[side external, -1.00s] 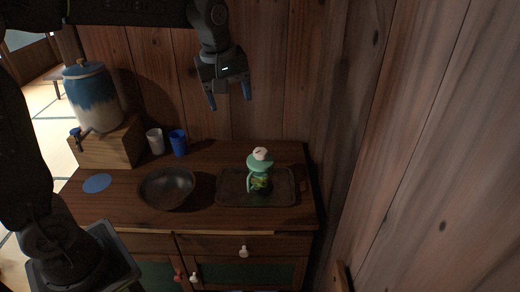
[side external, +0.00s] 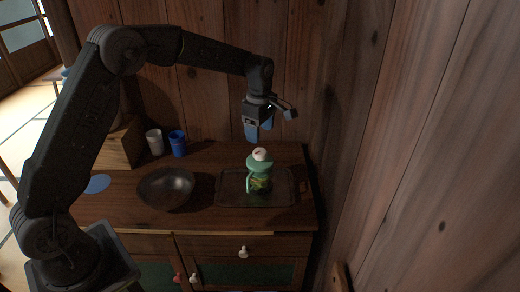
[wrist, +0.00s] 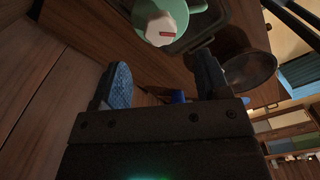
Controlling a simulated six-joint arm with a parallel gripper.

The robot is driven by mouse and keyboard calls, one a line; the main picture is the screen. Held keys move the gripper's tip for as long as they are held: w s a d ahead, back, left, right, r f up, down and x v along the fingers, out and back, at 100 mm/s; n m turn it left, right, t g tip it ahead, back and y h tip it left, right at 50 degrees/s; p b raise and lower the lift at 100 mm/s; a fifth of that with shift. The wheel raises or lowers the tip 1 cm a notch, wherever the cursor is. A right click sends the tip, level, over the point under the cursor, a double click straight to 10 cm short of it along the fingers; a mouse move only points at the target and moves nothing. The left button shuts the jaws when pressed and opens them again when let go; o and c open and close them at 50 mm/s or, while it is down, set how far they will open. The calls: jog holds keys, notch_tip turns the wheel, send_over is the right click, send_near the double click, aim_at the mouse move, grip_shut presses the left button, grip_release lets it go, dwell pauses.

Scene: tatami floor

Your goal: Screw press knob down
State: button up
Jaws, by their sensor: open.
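The screw press (side external: 260,172) is a green vessel with a handle on its left and yellow-green contents low down. It stands upright on a dark tray (side external: 229,200). Its white knob (side external: 261,154) sits on top. In the wrist view the knob (wrist: 161,29) is at the upper middle, with a small red mark, on the green top (wrist: 178,12). My gripper (side external: 258,137) is open and empty, with blue fingertips pointing down, above the press and apart from it. In the wrist view the fingers (wrist: 161,82) stand wide apart below the knob.
A dark bowl (side external: 167,188) is left of the tray. A white cup (side external: 154,142) and a blue cup (side external: 178,143) stand at the back. Wooden walls close off the back and right.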

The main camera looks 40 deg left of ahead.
aim_at(260, 151)
notch_tip(260, 151, down, 7)
jog(key=shift+f, duration=0.1)
jog(key=shift+c, duration=0.4)
jog(key=c, duration=0.9)
jog(key=shift+o, duration=0.2)
